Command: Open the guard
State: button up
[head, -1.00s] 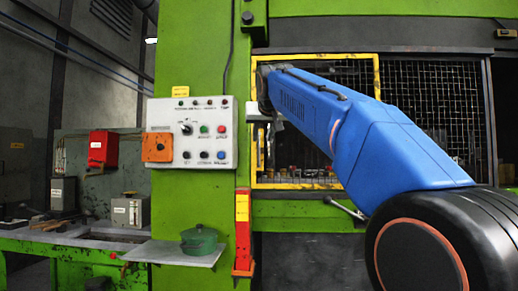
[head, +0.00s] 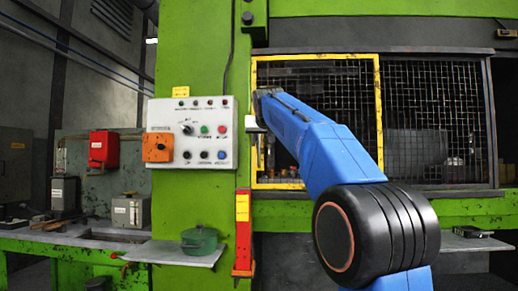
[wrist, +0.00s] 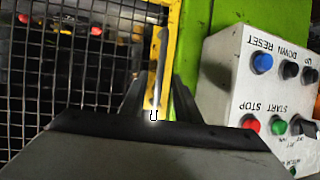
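The guard is a mesh panel in a yellow frame (head: 378,120) on the front of the press, and it looks closed. In the wrist view its yellow edge (wrist: 173,40) runs upright beside the black mesh. A slim grey upright handle (wrist: 162,48) stands on that edge. My gripper (wrist: 157,92) has its two dark fingers apart, one on each side of the handle's line. I see no clear contact between fingers and handle. In the head view the gripper is at the guard's left edge, mostly hidden by my blue arm.
A white control box (head: 190,132) with several buttons and an orange switch is mounted on the green column left of the guard. In the wrist view the box (wrist: 262,90) is close at right. A green pot (head: 199,241) sits on a shelf below.

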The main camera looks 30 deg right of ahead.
aim_at(259, 146)
jog(key=shift+x, duration=2.8)
grip_shut()
